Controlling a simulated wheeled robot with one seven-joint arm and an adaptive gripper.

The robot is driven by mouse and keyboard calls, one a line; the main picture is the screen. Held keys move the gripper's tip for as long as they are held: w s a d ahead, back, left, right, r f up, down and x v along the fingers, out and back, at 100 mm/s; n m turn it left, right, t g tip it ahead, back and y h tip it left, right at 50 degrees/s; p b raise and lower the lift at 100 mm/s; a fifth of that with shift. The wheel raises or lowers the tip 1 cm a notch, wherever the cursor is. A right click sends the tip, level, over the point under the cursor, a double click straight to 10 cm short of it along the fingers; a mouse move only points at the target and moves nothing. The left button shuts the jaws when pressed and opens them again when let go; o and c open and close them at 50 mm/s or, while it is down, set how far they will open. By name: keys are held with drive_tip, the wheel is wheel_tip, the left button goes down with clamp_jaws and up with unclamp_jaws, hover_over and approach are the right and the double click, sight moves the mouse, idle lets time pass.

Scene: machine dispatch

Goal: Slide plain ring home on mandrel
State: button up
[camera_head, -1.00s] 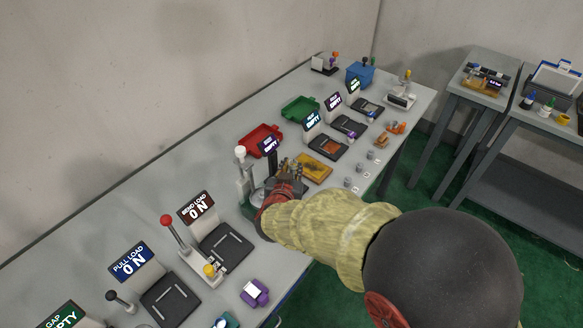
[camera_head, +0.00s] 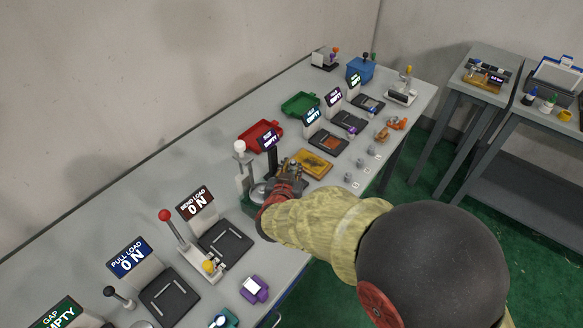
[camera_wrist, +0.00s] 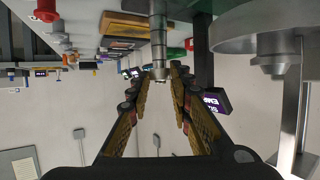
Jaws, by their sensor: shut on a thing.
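In the wrist view a narrow, stepped metal shaft (camera_wrist: 158,22), which looks like the mandrel, points down the picture towards my fingertips. My gripper (camera_wrist: 160,70) has its brown-padded fingers on either side of a small metal piece (camera_wrist: 159,73) at the shaft's lower end. This piece looks like the plain ring, but I cannot clearly tell ring from shaft or how far it sits along it. In the head view my gripper (camera_head: 287,186) is beside the grey-columned stand (camera_head: 242,170) with a white knob; my arm hides part of the work there.
A large round metal part (camera_wrist: 262,35) is close on the right in the wrist view. In the head view the bend load fixture (camera_head: 221,243) stands nearer, with a red-knobbed lever. A yellow tray (camera_head: 311,164) and several small grey parts (camera_head: 348,177) lie beyond my gripper.

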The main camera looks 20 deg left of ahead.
drive_tip(key=shift+f, duration=0.5)
drive_tip(key=o, duration=1.1)
drive_tip(key=shift+o, duration=0.7)
drive_tip(key=o, duration=0.3)
drive_tip(key=shift+r, duration=0.15)
drive_tip(key=shift+r+p, duration=2.8)
drive_tip(key=shift+r, duration=0.05)
